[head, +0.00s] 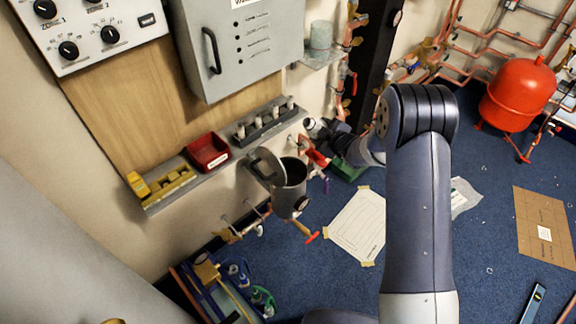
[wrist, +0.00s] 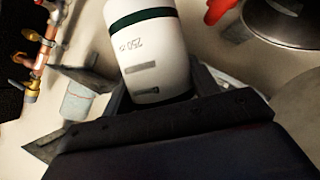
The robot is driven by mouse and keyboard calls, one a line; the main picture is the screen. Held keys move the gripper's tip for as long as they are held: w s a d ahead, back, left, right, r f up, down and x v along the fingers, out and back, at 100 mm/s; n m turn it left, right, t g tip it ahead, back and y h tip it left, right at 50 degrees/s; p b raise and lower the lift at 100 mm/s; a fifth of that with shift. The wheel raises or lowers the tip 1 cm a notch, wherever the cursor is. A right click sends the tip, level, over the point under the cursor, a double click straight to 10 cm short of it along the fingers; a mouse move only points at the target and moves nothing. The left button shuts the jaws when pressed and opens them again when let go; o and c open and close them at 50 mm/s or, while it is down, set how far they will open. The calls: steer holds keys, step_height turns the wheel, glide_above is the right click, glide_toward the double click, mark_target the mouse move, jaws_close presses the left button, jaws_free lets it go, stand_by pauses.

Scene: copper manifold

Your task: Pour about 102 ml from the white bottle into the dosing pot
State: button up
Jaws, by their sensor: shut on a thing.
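The white bottle (wrist: 150,50) has a dark green band and "250" printed on its side. It fills the upper middle of the wrist view, between the fingers of my gripper (wrist: 155,92), which is shut on it. In the head view my gripper (head: 328,132) is small and dark, above and right of the dosing pot, and a pale end of the bottle (head: 311,124) shows beside it. The dosing pot (head: 290,197) is a grey cylinder on the wall with a dark open mouth and its lid (head: 266,166) swung to the left. No stream of liquid is visible.
A red valve lever (head: 317,158) sits close above the pot's right side. A shelf with a red bin (head: 208,152) and a grey rack (head: 262,122) runs along the wall at left. A pale cup (head: 321,36) stands on a higher shelf. Copper pipes rise behind my gripper.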

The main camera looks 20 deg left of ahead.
mark_target(325, 124)
steer(key=shift+s+a+r+m+p, duration=0.15)
steer(key=shift+r+m+p, duration=0.15)
steer(key=shift+r+p, duration=0.8)
steer(key=m+g+p, duration=0.1)
steer(key=p, duration=0.2)
steer(key=r+m+g+y+p, duration=0.1)
steer(key=p, duration=0.3)
steer(key=shift+w+y, duration=0.25)
steer(key=shift+y, duration=0.05)
steer(key=shift+f+m+y, duration=0.3)
steer(key=shift+f+m, duration=0.05)
steer(key=shift+m, duration=0.15)
steer(key=shift+w+a+f+m+g+y+p, duration=0.1)
steer(key=shift+f+m+g+y+p, duration=0.15)
steer(key=shift+m+g+y+p, duration=0.35)
steer(key=shift+m, duration=0.3)
